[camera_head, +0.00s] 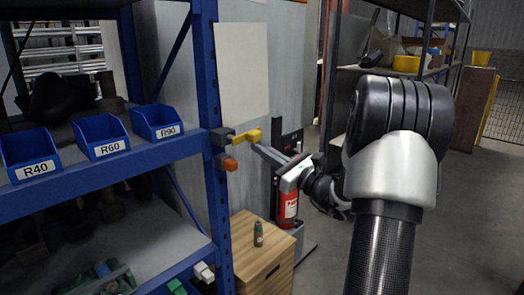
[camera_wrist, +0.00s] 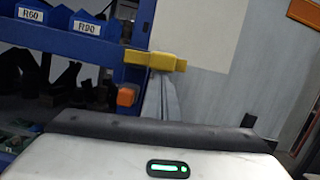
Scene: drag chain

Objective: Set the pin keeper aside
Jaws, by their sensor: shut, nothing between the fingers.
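A yellow bar-shaped piece (camera_head: 246,137) sticks out sideways from a dark grey block (camera_head: 221,138) on the blue rack post. An orange piece (camera_head: 230,164) sits just below it on the same post. I cannot tell for certain which of these is the pin keeper. My gripper (camera_head: 256,148) reaches in from the right, with its grey fingers together and empty. Its tips are at the underside of the yellow piece in the picture; whether they touch it is unclear. The wrist view shows the yellow piece (camera_wrist: 160,61) above the closed fingers and the orange piece (camera_wrist: 127,96) to their left.
Blue bins labelled R40 (camera_head: 31,155), R60 (camera_head: 99,137) and R90 (camera_head: 157,122) stand on the rack shelf at left. A small bottle (camera_head: 258,234) stands on a wooden cabinet (camera_head: 262,262) below my gripper. A red extinguisher (camera_head: 287,207) is behind. Floor at right is open.

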